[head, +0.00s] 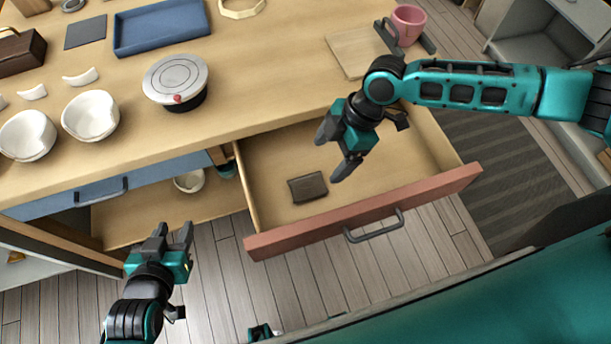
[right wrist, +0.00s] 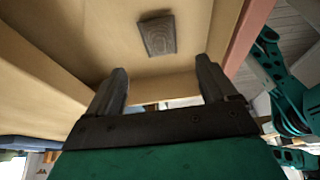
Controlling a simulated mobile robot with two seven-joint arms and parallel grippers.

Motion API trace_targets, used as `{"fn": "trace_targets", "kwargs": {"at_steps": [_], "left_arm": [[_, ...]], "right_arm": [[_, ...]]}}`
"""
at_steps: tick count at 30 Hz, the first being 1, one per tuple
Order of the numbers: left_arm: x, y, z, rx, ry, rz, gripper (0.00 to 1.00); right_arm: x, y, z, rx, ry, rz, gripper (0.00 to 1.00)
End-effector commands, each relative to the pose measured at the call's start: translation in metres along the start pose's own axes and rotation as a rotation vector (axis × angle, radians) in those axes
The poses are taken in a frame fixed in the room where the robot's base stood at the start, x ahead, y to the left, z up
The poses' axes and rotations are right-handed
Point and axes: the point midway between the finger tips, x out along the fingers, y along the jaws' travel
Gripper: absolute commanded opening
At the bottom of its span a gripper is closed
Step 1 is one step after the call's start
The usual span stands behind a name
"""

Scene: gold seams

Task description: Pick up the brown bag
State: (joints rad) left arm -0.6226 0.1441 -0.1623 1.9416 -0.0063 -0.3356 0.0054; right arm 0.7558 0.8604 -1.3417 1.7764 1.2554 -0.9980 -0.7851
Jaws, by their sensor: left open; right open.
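A small flat dark-brown item (head: 307,187), which could be the brown bag, lies in the open drawer (head: 275,150). It also shows in the right wrist view (right wrist: 157,36), beyond the fingertips. A brown box-like thing with a handle (head: 20,54) stands at the far left of the counter; I cannot tell which of the two is the bag. My right gripper (head: 336,147) is open and empty over the drawer, to the upper right of the flat item and apart from it; its fingers also show in the right wrist view (right wrist: 160,75). My left gripper (head: 173,234) is open and empty, left of the drawer.
The drawer's reddish front (head: 365,213) has a dark handle (head: 374,226). The counter (head: 270,70) holds a round lidded pot (head: 176,78), white broken bowls (head: 90,116), a blue tray (head: 160,27) and a pink cup (head: 408,24). A second drawer holding a white cup (head: 189,181) is at left.

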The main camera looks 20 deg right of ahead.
Motion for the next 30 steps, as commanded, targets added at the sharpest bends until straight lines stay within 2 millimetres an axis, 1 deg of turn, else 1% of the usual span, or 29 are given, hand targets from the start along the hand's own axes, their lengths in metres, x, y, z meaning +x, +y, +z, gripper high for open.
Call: {"fn": "trace_targets", "kwargs": {"at_steps": [1,6,9,14,21,25,30], "left_arm": [[0.001,0.001,0.003,-0.001,-0.002,0.001,0.43],[0.002,0.002,0.008,-0.002,-0.007,0.002,0.43],[0.002,0.002,0.009,-0.002,-0.008,0.003,0.43],[0.003,0.002,0.010,-0.002,-0.009,0.003,0.43],[0.005,0.002,0.013,-0.003,-0.009,0.003,0.43],[0.005,0.002,0.013,-0.003,-0.008,0.002,0.43],[0.005,0.002,0.011,-0.002,-0.006,0.002,0.43]], "right_arm": [[0.013,-0.001,-0.001,0.001,0.002,-0.004,0.85],[0.043,0.000,-0.001,0.001,0.003,-0.001,0.85],[0.053,0.000,-0.001,0.001,0.003,0.000,0.85],[0.063,0.000,-0.002,0.000,0.003,0.001,0.85],[0.099,0.002,-0.002,0.001,0.003,0.001,0.85],[0.108,0.002,-0.002,0.001,0.003,0.002,0.85],[0.108,0.002,-0.002,0.002,0.003,0.002,0.85]]}}
